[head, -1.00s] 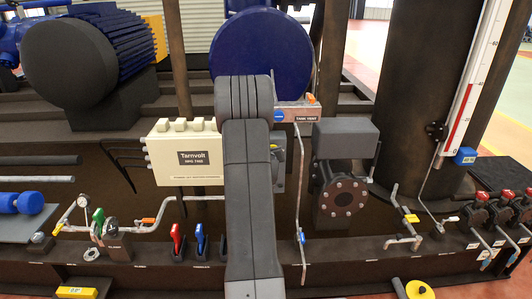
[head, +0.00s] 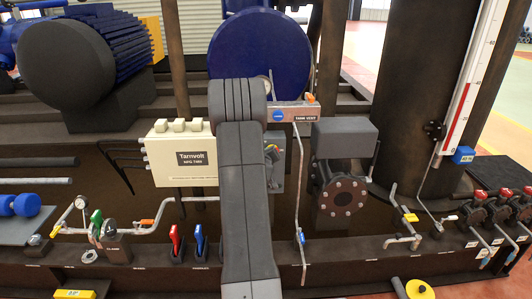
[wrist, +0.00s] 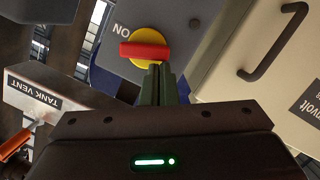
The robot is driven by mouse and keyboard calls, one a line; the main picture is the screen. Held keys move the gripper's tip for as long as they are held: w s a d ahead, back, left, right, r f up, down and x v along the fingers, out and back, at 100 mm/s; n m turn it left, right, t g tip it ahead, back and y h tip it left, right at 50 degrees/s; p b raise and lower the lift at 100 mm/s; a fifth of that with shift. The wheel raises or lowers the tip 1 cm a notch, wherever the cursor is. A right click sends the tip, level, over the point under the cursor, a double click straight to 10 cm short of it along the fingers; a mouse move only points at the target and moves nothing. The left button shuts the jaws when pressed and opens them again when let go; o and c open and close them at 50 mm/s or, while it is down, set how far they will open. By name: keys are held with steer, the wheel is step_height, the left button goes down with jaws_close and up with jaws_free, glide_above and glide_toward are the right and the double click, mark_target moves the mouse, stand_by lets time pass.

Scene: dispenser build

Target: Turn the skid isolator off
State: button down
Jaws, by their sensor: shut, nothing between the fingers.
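The skid isolator is a grey box with a yellow disc (wrist: 150,38) and a red handle (wrist: 144,51) across it. It fills the top middle of the wrist view, where an upside-down "ON" label shows just left of the disc. The handle lies sideways in that view. My gripper (wrist: 158,72) is shut and empty, its fingertips right by the handle's lower edge. I cannot tell whether they touch it. In the head view the isolator's grey box (head: 277,172) shows only in part, right of my arm, which hides most of it.
A cream Tarnvolt box (head: 183,172) stands close left of the isolator. The tank vent sign (head: 304,117), a thin upright pipe (head: 301,200) and a grey flanged unit (head: 344,140) are close on its right. Red and blue levers (head: 198,242) stand low in front.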

steer(key=shift+f+n, duration=0.15)
steer(key=shift+n, duration=0.25)
steer(key=shift+a+f+n+t+h, duration=0.1)
steer(key=shift+f+n+t+h, duration=0.15)
steer(key=shift+n, duration=0.65)
steer(key=shift+a+f+n+t+h, duration=0.15)
steer(key=shift+f+n+h, duration=0.2)
steer(key=shift+n, duration=0.55)
steer(key=shift+f+n+b, duration=0.3)
steer(key=shift+n, duration=0.7)
steer(key=shift+d+f+n+t+h+b, duration=0.1)
steer(key=shift+f+n+t+h+b, duration=0.15)
steer(key=shift+n, duration=0.35)
steer(key=shift+f+n+t+h+b, duration=0.15)
steer(key=shift+n+b, duration=0.15)
steer(key=shift+n, duration=0.3)
steer(key=shift+d+f+b, duration=0.1)
steer(key=shift+b, duration=0.3)
